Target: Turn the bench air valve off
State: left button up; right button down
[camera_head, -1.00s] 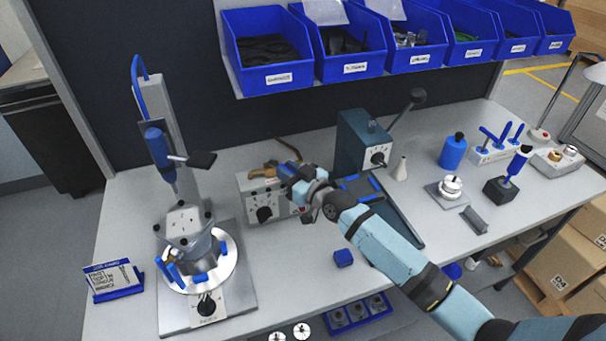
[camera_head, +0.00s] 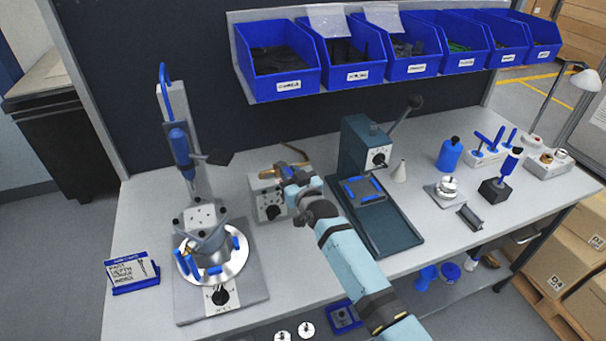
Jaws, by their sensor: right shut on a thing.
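The bench air valve looks to be the brass-coloured fitting (camera_head: 297,153) at the back of a light grey box (camera_head: 262,194) with a black knob (camera_head: 273,212) on its front. The box stands on the bench between the drill stand and the dark green press. My right gripper (camera_head: 286,170) is over the top right of this box, with its blue fingers at the brass-coloured part. It is shut on what seems to be the valve handle. The fingers and wrist hide most of the handle, so its angle is unclear. My left gripper is not in view.
A drill stand with a round fixture (camera_head: 240,262) is to the left. The dark green press (camera_head: 362,146) and its tray (camera_head: 395,228) stand close to the right of my arm. Blue bins (camera_head: 283,88) hang above. Bare bench lies in front of the box.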

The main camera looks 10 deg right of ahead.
jog(key=shift+a+h, duration=0.2)
jog(key=shift+h, duration=0.1)
dwell(0.4)
jog(key=c, duration=1)
grip_release()
jog(key=shift+s, duration=0.1)
